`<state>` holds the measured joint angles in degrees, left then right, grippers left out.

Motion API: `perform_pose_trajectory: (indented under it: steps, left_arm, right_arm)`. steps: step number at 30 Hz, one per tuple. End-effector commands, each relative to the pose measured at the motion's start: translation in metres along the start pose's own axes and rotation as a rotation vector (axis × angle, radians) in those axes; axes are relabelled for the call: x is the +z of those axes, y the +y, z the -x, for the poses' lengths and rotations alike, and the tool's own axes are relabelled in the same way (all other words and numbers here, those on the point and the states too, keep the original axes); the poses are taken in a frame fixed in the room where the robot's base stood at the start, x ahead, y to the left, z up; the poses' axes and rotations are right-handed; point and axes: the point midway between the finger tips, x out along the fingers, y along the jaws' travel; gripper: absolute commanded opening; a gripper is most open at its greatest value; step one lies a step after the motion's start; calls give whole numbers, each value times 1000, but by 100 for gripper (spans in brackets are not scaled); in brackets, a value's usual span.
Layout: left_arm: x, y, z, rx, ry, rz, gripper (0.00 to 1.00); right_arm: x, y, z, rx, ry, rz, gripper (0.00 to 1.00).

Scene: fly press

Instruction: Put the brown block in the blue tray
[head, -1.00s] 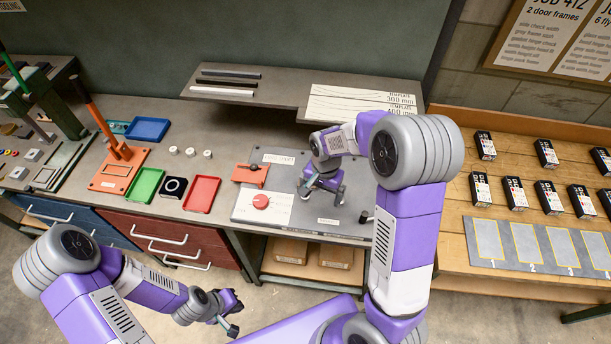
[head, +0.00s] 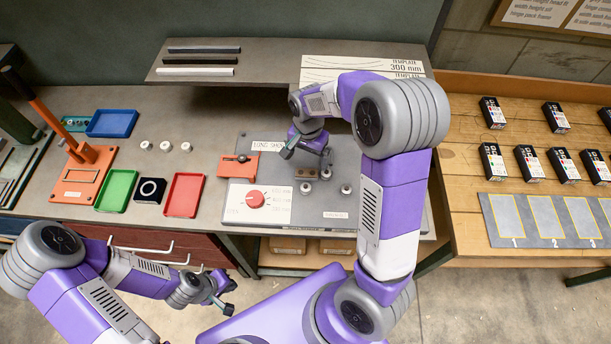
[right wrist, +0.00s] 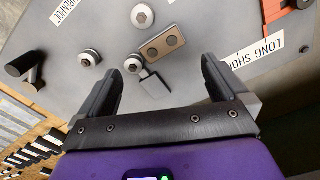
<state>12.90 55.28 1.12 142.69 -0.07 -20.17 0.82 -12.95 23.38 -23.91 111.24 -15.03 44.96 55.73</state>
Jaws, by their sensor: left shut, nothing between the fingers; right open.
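My right gripper (head: 306,153) is open and empty above the panel. In the right wrist view its fingers (right wrist: 160,75) are spread, with the block beyond them and apart from them. The blue tray (head: 112,123) sits empty at the back left of the bench. My left gripper (head: 231,297) is shut and empty in front of the bench, low at the left.
Round metal knobs (right wrist: 142,15) stand beside the block. Green (head: 116,191) and red (head: 184,195) trays, white cylinders and an orange lever press (head: 80,172) stand near the blue tray.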

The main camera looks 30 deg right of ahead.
Motion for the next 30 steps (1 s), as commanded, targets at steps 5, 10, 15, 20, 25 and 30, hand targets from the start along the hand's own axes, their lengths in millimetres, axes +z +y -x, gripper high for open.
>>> perform_pose_trajectory:
  steps: [5, 10, 15, 20, 25, 30]
  left_arm:
    - [0, 0, -1, 0, 0, 0, 0]
    - [0, -1, -2, 0, 0, 0, 0]
    - [0, -1, -4, 0, 0, 0, 0]
    - [0, -1, -4, 0, 0, 0, 0]
    - [0, -1, -4, 0, 0, 0, 0]
    - [0, -1, -4, 0, 0, 0, 0]
  right_arm:
    - [1, 0, -20, 3, -2, 0, 100]
    - [7, -1, -43, 5, -3, 1, 100]
    - [8, -2, -66, 3, -2, 0, 100]
    - [8, -3, -71, 0, -1, 0, 100]
    - [8, -3, -70, 0, -1, 0, 97]
    - [8, -3, -70, 0, -1, 0, 71]
